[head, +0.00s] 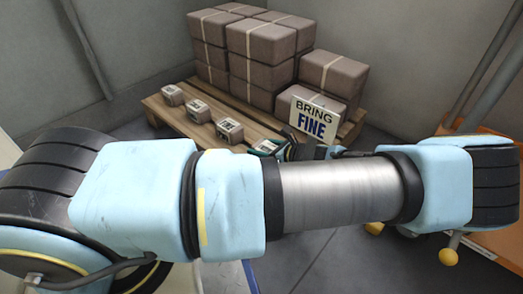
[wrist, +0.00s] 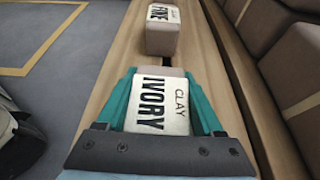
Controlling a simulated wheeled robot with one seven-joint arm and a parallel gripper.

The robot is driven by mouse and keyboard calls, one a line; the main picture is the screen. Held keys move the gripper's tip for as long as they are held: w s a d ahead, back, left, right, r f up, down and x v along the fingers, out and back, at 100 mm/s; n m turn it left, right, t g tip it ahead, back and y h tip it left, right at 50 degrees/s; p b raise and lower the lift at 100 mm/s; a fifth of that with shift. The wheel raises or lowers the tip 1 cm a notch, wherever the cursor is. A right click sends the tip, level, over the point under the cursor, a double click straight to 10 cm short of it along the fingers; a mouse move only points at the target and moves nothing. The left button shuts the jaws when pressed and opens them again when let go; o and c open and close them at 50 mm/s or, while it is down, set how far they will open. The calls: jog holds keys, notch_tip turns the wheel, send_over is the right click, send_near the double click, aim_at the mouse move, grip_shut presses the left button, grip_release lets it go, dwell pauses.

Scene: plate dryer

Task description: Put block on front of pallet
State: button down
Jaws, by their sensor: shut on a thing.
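A small brown block with a white label reading "IVORY CLAY" (wrist: 163,108) sits between the teal fingers of my gripper (wrist: 158,76) in the wrist view. The fingers are shut on its two sides. The block is over the front strip of the wooden pallet (wrist: 105,95); I cannot tell whether it touches the boards. In the head view my gripper (head: 266,147) shows only partly behind my arm, at the pallet's front edge. Small labelled blocks (head: 172,95), (head: 197,110) and (head: 230,131) stand in a row along the pallet front (head: 158,107), left of my gripper.
Large brown strapped boxes (head: 260,60) are stacked on the pallet's rear. A sign reading "BRING FINE" (head: 313,118) stands at its right front. A block labelled "FINE" (wrist: 162,28) is ahead of the held one. An orange surface (head: 490,240) is at right. Grey floor (wrist: 40,70) lies left of the pallet.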

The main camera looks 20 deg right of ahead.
grip_release()
jog(key=p+v, duration=0.3)
jog(key=v, duration=0.3)
jog(key=shift+s+d+r, duration=0.2)
jog(key=shift+s+r, duration=0.05)
jog(key=shift+s+d+p, duration=0.2)
jog(key=shift+s+p, duration=0.1)
jog(key=shift+s, duration=0.1)
